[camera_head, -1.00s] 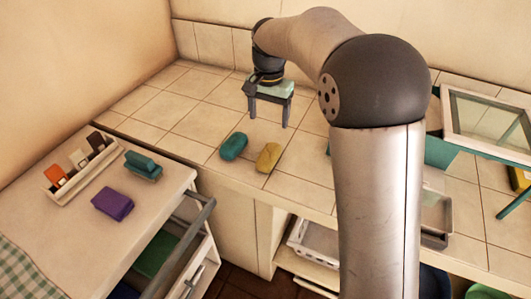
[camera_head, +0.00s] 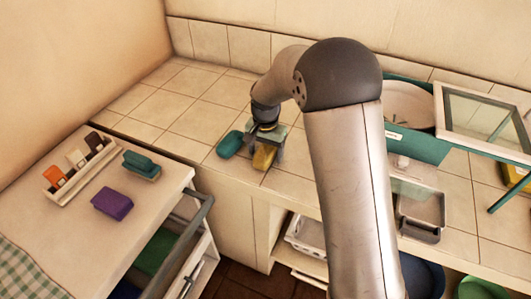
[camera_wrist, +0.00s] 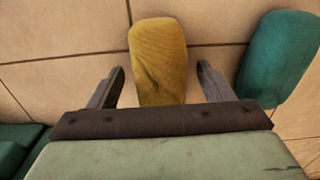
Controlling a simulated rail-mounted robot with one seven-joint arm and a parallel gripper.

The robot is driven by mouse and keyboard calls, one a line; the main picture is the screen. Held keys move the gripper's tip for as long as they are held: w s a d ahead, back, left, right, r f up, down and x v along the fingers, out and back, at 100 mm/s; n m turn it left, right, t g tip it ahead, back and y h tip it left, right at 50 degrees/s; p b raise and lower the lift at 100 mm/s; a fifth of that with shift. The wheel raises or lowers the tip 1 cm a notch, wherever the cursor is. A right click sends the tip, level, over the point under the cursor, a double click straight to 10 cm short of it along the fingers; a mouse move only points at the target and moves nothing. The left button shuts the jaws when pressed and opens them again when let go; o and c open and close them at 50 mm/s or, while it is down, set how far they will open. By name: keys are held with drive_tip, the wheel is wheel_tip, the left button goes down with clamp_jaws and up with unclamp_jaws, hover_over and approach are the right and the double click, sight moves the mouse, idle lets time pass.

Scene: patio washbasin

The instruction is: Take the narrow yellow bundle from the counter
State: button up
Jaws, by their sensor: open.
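The narrow yellow bundle (camera_head: 264,158) lies on the tiled counter (camera_head: 190,95), near its front edge. In the wrist view the yellow bundle (camera_wrist: 158,62) runs lengthwise between the two fingers. My gripper (camera_head: 265,155) is open over it, and in the wrist view my gripper (camera_wrist: 160,82) has one finger on each side with a gap to the bundle. The near end of the bundle is hidden behind the gripper body. I cannot tell how far the fingertips are above the tiles.
A teal bundle (camera_head: 230,144) lies close beside the yellow one; it also shows in the wrist view (camera_wrist: 278,58). A purple bundle (camera_head: 112,203), a stacked teal bundle (camera_head: 142,165) and a divided tray (camera_head: 80,172) are on the left cabinet. A teal box (camera_head: 420,145) stands at right.

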drive_tip(key=c, duration=1.2)
drive_tip(key=shift+o, duration=0.2)
drive_tip(key=shift+r, duration=0.1)
